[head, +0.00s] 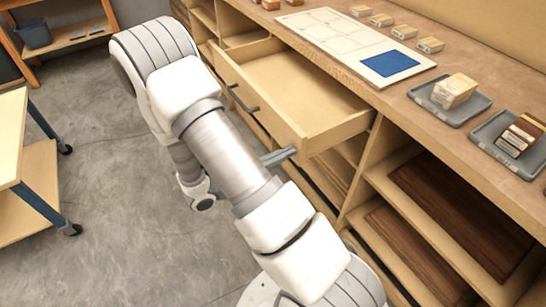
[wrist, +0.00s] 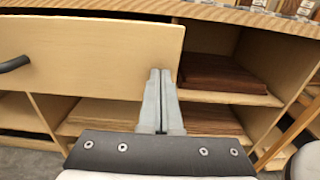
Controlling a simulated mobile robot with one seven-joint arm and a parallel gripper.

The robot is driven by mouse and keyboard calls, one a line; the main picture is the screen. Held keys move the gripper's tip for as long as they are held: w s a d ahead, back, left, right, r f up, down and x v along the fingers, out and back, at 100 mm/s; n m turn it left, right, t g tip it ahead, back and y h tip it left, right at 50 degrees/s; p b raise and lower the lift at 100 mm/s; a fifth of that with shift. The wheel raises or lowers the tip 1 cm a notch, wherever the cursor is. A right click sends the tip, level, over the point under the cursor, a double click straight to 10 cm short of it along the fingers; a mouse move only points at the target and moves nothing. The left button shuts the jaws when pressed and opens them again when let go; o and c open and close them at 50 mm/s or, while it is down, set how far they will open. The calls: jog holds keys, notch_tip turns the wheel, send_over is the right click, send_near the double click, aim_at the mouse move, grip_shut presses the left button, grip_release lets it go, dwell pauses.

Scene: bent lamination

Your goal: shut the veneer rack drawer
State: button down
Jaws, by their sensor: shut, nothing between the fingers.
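The veneer rack drawer (head: 300,85) is pulled out from under the worktop and looks empty in the head view. Its pale wooden front (wrist: 90,55) fills the upper left of the wrist view. The dark bar handle (head: 243,100) is on that front, and part of it shows at the left edge of the wrist view (wrist: 14,63). My gripper (wrist: 160,75) is shut and empty. Its fingertips overlap the right end of the drawer front in the wrist view. In the head view my gripper (head: 282,156) is close to the front's near lower corner; whether it touches is unclear.
The worktop (head: 450,125) holds a pale board with a blue square (head: 390,63), small blocks and two grey trays (head: 448,112). Shelves below hold dark veneer sheets (head: 460,215). A wheeled cart (head: 30,190) stands left, with open floor (head: 110,140) between.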

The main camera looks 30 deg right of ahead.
aim_at(319, 138)
jog(key=d, duration=1.6)
jog(key=d+p, duration=0.1)
jog(key=d, duration=0.7)
jog(key=shift+w+d, duration=0.2)
jog(key=shift+w, duration=0.15)
jog(key=shift+d, duration=0.3)
jog(key=shift+d+r, duration=0.2)
jog(key=shift+w, duration=0.1)
jog(key=shift+a, duration=0.4)
jog(key=a, duration=0.4)
jog(key=a+p, duration=0.1)
jog(key=a, duration=0.4)
jog(key=a+p, duration=0.1)
jog(key=a, duration=0.4)
jog(key=shift+s+f, duration=0.2)
jog(key=shift+s, duration=0.1)
